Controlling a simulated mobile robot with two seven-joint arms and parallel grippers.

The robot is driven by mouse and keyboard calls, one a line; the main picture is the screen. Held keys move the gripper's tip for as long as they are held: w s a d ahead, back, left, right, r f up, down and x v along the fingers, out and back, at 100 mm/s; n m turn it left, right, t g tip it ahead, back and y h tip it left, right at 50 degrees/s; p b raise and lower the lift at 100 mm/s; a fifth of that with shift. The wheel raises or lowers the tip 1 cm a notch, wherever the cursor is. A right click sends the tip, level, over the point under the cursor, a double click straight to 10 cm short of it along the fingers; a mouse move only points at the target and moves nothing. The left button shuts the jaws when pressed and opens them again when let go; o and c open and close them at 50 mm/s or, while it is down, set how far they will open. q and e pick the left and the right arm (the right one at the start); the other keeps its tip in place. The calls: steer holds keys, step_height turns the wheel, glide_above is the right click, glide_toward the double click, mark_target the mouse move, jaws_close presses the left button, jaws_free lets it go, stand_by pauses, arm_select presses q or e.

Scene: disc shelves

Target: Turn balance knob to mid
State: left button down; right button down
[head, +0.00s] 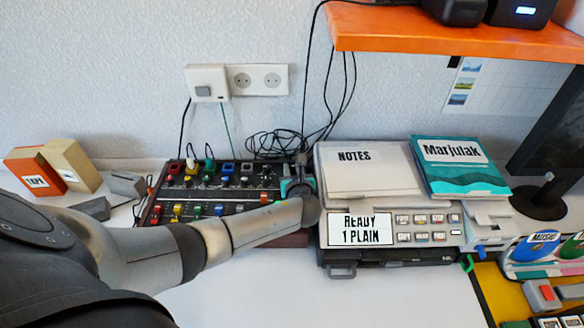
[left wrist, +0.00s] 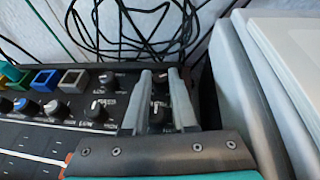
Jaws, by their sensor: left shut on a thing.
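The mixer (head: 232,196) is a dark panel with colored knobs and sliders, on the white desk against the wall. My left arm reaches across its front to its right end. My left gripper (head: 301,163) is over the mixer's back right corner. In the left wrist view, the two grey fingers of my left gripper (left wrist: 161,76) point down at the panel and are shut around a small dark knob (left wrist: 160,87), which is mostly hidden between them. Its pointer and label cannot be read, so I cannot tell its setting. My right gripper is in neither view.
A grey machine (head: 425,255) labelled READY 1 PLAIN, bearing a NOTES pad (head: 362,182) and a teal book (head: 458,185), stands close right of my left gripper. Black cables (left wrist: 135,35) coil behind the mixer. An orange shelf (head: 450,42) overhangs at upper right. The desk in front is clear.

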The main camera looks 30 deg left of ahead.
arm_select(q)
steer(key=c, duration=1)
jaws_free()
steer(key=shift+r, duration=0.1)
step_height(320, 180, up, 20)
steer(key=p, duration=0.8)
